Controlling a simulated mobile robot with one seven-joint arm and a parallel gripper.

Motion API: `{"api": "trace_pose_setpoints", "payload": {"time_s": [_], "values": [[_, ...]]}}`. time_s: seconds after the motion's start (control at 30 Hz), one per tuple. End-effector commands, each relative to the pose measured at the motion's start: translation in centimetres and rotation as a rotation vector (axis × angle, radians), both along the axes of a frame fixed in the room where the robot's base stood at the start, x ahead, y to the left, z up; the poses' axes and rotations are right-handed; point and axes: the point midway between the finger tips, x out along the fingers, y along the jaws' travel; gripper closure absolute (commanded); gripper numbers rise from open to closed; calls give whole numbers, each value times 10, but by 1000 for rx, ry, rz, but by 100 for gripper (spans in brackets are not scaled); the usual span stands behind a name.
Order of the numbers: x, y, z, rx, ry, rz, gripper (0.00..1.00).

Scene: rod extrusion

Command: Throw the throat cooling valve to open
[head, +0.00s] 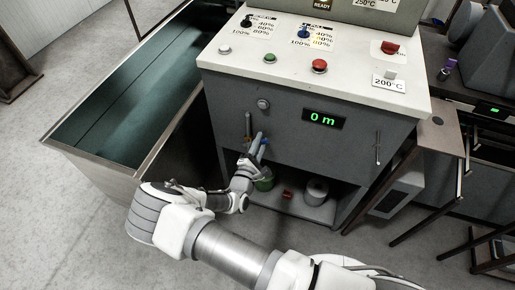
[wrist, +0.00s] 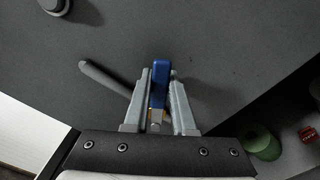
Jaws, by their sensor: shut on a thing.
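A small valve with a blue lever handle (wrist: 160,74), seemingly the throat cooling valve, is on the front of the grey cabinet. In the wrist view a bit of brass shows below the handle. My gripper (wrist: 158,88) is shut on the blue handle, with one finger on each side of it. The handle points away from my wrist, its tip a little past the fingertips. In the head view my gripper (head: 256,146) is at the cabinet's lower front, and only a bit of blue shows there. The valve body is mostly hidden.
A grey rod handle (wrist: 107,80) lies close left of my gripper. The cabinet (head: 290,128) carries a display reading "0 m" (head: 323,119) and buttons above. An open trough (head: 125,150) stands left.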

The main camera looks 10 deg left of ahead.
Motion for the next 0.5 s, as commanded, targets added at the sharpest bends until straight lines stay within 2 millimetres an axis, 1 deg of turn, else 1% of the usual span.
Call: {"api": "trace_pose_setpoints", "payload": {"time_s": [0.03,0.2,0.5], "values": [[0,3,5,-29,2,3,100],[0,5,7,-99,7,3,100],[0,6,8,-114,8,3,100]]}}
